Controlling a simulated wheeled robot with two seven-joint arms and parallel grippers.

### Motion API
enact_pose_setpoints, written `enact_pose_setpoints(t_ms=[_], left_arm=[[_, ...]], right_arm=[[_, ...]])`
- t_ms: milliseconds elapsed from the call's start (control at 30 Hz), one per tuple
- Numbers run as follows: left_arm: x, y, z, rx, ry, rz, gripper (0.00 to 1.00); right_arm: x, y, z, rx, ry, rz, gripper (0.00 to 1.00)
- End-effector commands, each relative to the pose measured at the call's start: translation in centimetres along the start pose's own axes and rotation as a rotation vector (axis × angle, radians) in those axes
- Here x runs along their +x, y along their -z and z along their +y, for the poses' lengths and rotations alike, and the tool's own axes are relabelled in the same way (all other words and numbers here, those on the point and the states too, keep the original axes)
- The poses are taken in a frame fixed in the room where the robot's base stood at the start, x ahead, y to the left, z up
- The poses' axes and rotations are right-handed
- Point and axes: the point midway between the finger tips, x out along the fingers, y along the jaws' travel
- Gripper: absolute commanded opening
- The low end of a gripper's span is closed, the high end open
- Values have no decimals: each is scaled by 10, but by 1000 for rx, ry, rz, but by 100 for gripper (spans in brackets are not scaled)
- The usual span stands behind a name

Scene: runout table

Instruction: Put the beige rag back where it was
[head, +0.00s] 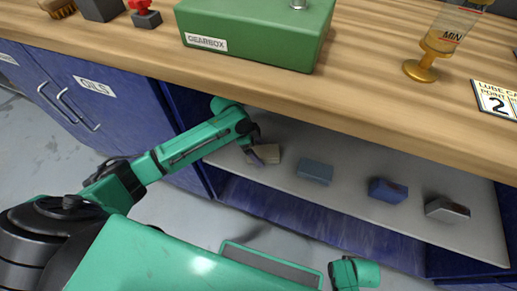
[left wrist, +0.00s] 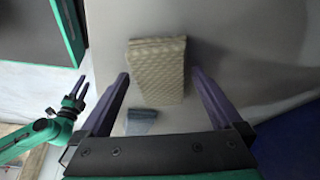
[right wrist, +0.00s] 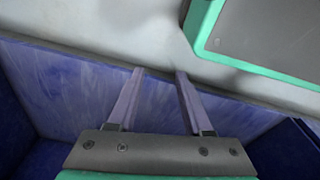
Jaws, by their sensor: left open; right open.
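The beige rag (head: 266,154) is a small folded block with a quilted texture. It lies on the grey shelf (head: 350,172) under the worktop, at the shelf's left end in the head view. My left gripper (head: 254,157) is at the rag. In the left wrist view the rag (left wrist: 158,70) lies ahead of and partly between the open fingers of that gripper (left wrist: 158,82), with a gap on each side. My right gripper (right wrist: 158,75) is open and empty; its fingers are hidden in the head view.
A grey-blue folded cloth (head: 315,172), a dark blue block (head: 388,191) and a grey block (head: 447,209) lie along the shelf, right of the rag. The wooden worktop (head: 380,100) overhangs the shelf and carries a green gearbox (head: 255,30) and an oiler (head: 436,45).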

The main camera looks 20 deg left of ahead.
Motion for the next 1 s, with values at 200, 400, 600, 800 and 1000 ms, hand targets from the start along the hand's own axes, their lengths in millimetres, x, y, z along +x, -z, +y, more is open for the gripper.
enact_pose_setpoints(t_ms=[200, 400, 600, 800, 1000], left_arm=[[-38, 2, -1, 1, 3, 0, 100], [-73, 2, 0, 0, 1, 0, 100], [-78, 1, 0, 0, 0, 1, 100], [-77, 1, 0, 0, 0, 1, 100], [-75, 3, 3, -2, -1, 3, 100]], right_arm=[[7, -17, 2, -7, -3, -7, 50], [17, -35, 3, -17, -5, -9, 50], [20, -38, 3, -18, -5, -7, 50], [20, -38, 3, -18, -5, -7, 50], [18, -34, 3, -18, -5, -4, 50]])
